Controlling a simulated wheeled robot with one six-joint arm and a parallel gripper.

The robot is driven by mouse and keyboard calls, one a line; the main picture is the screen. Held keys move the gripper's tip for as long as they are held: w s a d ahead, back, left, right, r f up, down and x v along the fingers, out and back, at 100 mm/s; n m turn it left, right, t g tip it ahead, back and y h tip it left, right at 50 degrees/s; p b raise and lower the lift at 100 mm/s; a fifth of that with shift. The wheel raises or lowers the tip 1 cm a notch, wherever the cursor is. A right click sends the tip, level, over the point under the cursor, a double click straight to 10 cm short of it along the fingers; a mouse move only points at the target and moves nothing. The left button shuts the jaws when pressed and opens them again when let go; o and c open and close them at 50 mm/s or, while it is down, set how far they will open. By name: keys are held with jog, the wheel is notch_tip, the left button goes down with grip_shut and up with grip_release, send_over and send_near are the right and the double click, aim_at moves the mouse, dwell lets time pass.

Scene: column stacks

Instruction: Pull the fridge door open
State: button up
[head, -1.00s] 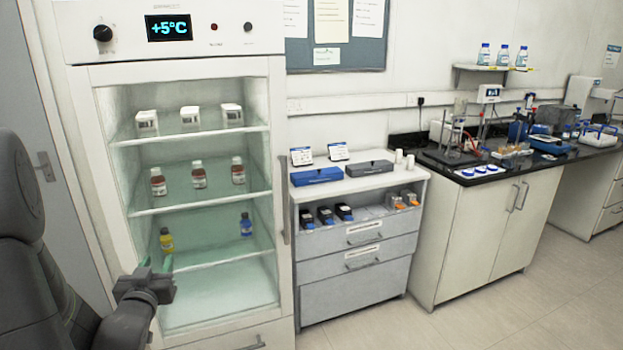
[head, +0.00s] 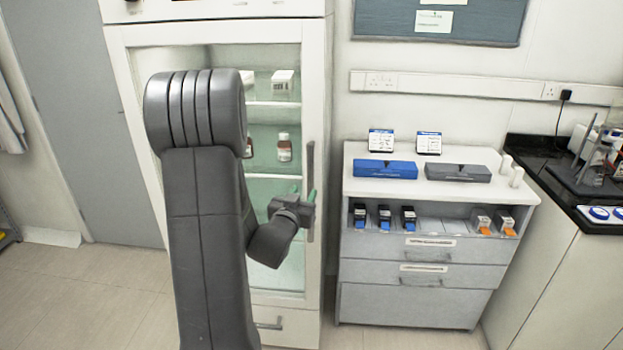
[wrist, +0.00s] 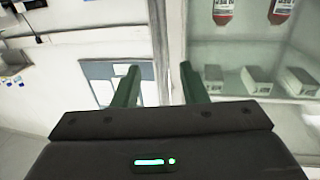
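The white fridge (head: 265,28) stands upright with a glass door (head: 318,100), which looks shut. Its grey vertical handle (head: 310,160) runs along the door's right edge. My gripper (head: 302,192) is at the lower part of the handle, with its green fingers seemingly on either side of it. In the wrist view, the two green fingers (wrist: 160,85) are apart, with the white door edge (wrist: 170,40) showing between and beyond them. The handle is not clear there, and I cannot tell whether a finger touches it. My arm hides much of the door's left and middle.
A white and grey drawer cabinet (head: 400,300) stands just right of the fridge, with a blue case (head: 385,169) and a grey case (head: 458,173) on top. A black-topped bench (head: 545,160) is farther right. Boxes and bottles (head: 284,147) stand on the shelves inside.

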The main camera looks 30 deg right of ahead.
aim_at(309, 183)
jog(key=p+x, duration=0.1)
jog(key=x, duration=0.6)
jog(key=shift+w+d+p, duration=0.2)
jog(key=shift+w+p, duration=0.15)
jog(key=shift+c, duration=0.5)
grip_shut()
